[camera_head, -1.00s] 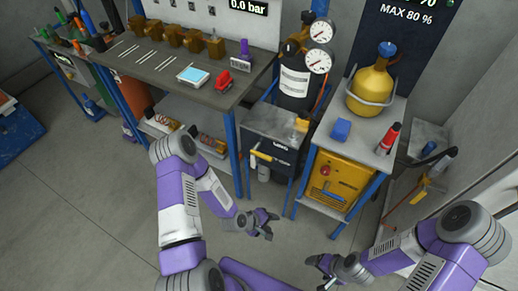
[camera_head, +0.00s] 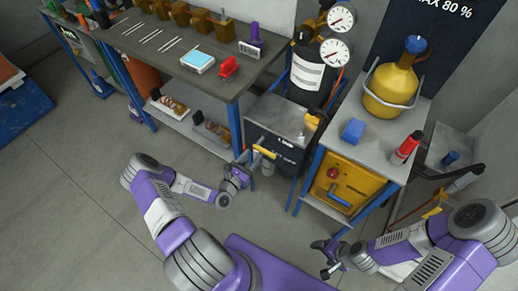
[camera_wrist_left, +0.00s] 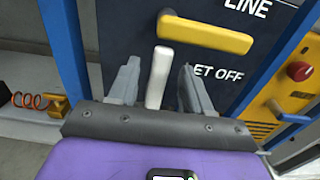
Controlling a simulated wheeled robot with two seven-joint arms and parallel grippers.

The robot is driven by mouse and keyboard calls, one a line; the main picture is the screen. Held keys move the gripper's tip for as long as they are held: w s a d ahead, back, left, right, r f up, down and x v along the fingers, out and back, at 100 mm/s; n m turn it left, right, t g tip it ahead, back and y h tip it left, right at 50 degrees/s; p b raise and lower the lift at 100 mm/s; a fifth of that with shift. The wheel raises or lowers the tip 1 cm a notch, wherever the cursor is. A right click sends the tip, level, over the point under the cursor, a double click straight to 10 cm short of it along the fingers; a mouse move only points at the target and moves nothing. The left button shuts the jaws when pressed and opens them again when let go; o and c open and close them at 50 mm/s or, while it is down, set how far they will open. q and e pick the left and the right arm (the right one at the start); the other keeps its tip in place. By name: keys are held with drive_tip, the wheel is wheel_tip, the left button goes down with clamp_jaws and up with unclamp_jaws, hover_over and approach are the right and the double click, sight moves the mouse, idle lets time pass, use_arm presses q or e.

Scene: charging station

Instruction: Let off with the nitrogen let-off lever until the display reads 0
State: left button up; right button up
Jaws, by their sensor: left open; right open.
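The white let-off lever (camera_wrist_left: 158,78) stands upright on the dark panel, beside the partly covered words "LET OFF" in the left wrist view. My left gripper (camera_wrist_left: 160,85) is open, with one finger on each side of the lever; I cannot tell whether either touches it. In the head view, my left gripper (camera_head: 245,160) is at the front of the dark cabinet (camera_head: 283,155), and the white lever is hard to make out. A yellow lever (camera_wrist_left: 205,33) sits above, under "LINE". My right gripper (camera_head: 325,256) is open and empty, low over the floor.
Two round gauges (camera_head: 336,50) stand by the dark cylinder (camera_head: 312,78). A yellow box (camera_head: 345,185) is right of the panel, under a shelf with a blue block (camera_head: 353,130) and yellow canister (camera_head: 392,85). Blue frame posts (camera_wrist_left: 66,50) flank the panel.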

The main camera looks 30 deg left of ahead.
sight(254, 154)
use_arm(q)
drive_tip(key=w, duration=0.5)
drive_tip(key=shift+d+b, duration=0.2)
drive_tip(key=shift+b, duration=0.2)
clamp_jaws()
